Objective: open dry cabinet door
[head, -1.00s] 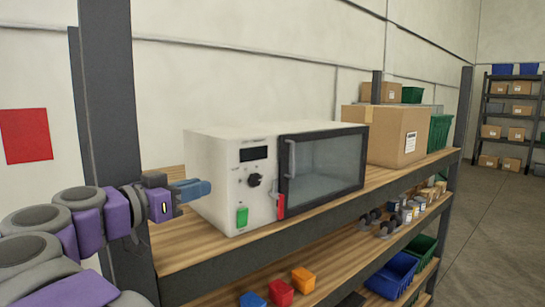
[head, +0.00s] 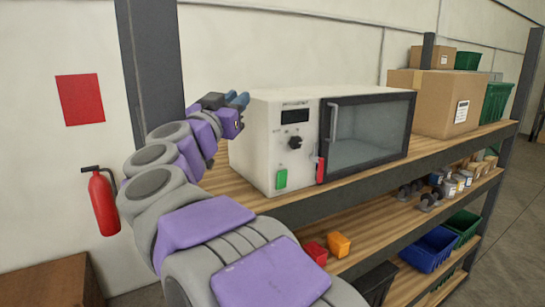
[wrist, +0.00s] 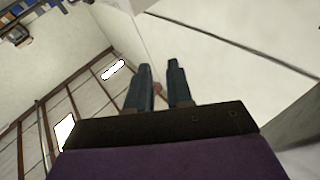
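The dry cabinet (head: 270,140) is a white box on the wooden upper shelf in the head view. Its dark-framed glass door (head: 375,135) is closed. A grey vertical handle (head: 333,122) is on the door's left side. A red latch-like piece (head: 320,169) sits low at the door's left edge. My gripper (head: 237,100) is at the cabinet's upper left, apart from the handle. In the wrist view, my gripper's blue fingers (wrist: 162,85) are apart with nothing held between them. The cabinet does not show clearly in the wrist view.
A dark shelf post (head: 152,60) stands behind my arm. A cardboard box (head: 430,103) stands right of the cabinet. Red and orange blocks (head: 339,244) and a blue bin (head: 430,250) are on lower shelves. A fire extinguisher (head: 104,203) hangs at left.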

